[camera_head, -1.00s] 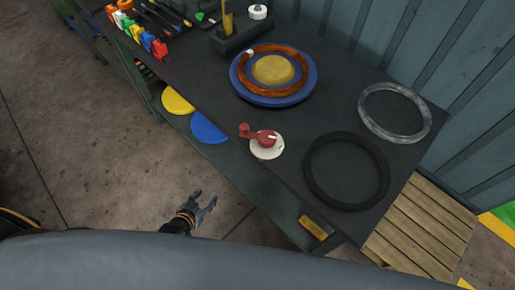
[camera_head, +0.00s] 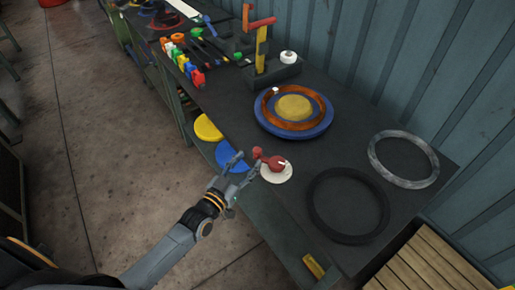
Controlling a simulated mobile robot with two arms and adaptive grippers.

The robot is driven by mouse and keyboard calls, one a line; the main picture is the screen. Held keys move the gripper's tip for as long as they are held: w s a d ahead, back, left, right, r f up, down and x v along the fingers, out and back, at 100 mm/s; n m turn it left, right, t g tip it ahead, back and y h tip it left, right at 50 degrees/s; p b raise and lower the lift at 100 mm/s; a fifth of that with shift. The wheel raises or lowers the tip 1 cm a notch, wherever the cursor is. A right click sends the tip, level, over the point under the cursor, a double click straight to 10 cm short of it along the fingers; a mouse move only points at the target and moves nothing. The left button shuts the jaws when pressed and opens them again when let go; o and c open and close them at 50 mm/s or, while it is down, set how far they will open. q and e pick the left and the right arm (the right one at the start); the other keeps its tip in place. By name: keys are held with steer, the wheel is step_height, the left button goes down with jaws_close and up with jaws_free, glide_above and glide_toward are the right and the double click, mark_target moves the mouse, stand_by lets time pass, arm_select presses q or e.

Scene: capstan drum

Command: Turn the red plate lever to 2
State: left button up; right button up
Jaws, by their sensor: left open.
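The red plate lever (camera_head: 272,161) sits on a round white plate (camera_head: 275,176) near the front edge of the dark bench. Its arm points to the left, and a small white mark shows on its hub. Any numbers on the plate are too small to read. My left gripper (camera_head: 244,163) is open, with its fingers just left of the lever. In this view one finger lies close to the lever and overlaps the plate's edge; I cannot tell whether they touch. My right gripper is not in view.
A blue disc with an orange ring (camera_head: 323,115) lies behind the lever. A black ring (camera_head: 348,205) and a grey ring (camera_head: 405,160) lie to the right. A yellow post on a dark block (camera_head: 272,72) and coloured pieces (camera_head: 185,63) stand farther back. Yellow and blue discs (camera_head: 208,128) sit below the bench edge.

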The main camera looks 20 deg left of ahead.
mark_target(255, 153)
arm_select(q)
steer(key=x, duration=0.6)
steer(key=shift+w+d+p, duration=0.1)
steer(key=shift+p, duration=0.2)
jaws_close()
